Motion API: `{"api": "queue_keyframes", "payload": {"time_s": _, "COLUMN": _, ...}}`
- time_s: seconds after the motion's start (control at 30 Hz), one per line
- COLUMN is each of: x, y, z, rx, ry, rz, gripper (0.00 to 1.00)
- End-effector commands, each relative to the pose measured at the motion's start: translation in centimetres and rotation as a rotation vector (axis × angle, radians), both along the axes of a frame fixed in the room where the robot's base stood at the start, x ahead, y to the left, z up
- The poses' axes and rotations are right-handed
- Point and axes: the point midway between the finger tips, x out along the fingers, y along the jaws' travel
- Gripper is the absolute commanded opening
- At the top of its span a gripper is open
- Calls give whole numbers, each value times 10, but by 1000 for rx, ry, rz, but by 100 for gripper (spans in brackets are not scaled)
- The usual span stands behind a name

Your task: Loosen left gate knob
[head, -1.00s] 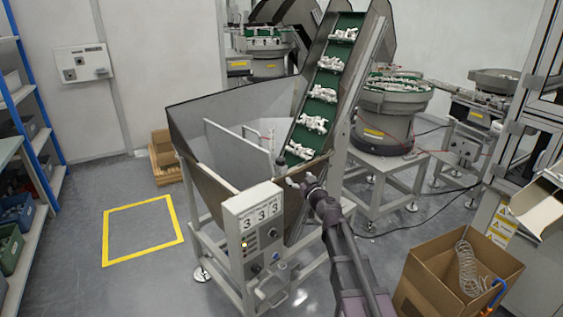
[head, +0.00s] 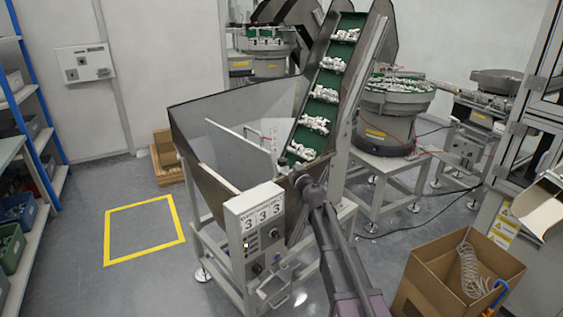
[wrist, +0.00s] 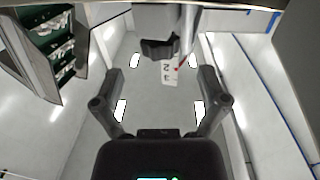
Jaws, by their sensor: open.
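A dark, ridged knob (wrist: 159,49) hangs below a grey post at the top middle of the wrist view. A small white scale plate (wrist: 169,72) with digits and a red mark shows just beyond it. My gripper (wrist: 159,76) is open, with its fingers to the left and right of the line to the knob and nothing between them. The knob appears ahead of the fingertips, apart from them. In the head view my gripper (head: 297,174) is at the hopper's front right edge, by the conveyor's foot.
The steel hopper (head: 215,185) carries a control box (head: 250,240) with a 333 display. The green inclined conveyor (head: 328,80) bears white parts. An open cardboard box (head: 425,290) stands at the lower right. Floor is clear around the yellow square (head: 145,205).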

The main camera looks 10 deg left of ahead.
Motion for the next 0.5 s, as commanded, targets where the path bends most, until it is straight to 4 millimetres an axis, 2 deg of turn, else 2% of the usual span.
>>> {"api": "queue_keyframes", "payload": {"time_s": 0.03, "x": 11, "y": 5, "z": 0, "rx": 0, "ry": 0, "rz": 0, "gripper": 93}}
{"api": "queue_keyframes", "payload": {"time_s": 0.2, "x": 30, "y": 17, "z": 0, "rx": 0, "ry": 0, "rz": 0, "gripper": 93}}
{"api": "queue_keyframes", "payload": {"time_s": 0.5, "x": 47, "y": 28, "z": 0, "rx": 0, "ry": 0, "rz": 1, "gripper": 93}}
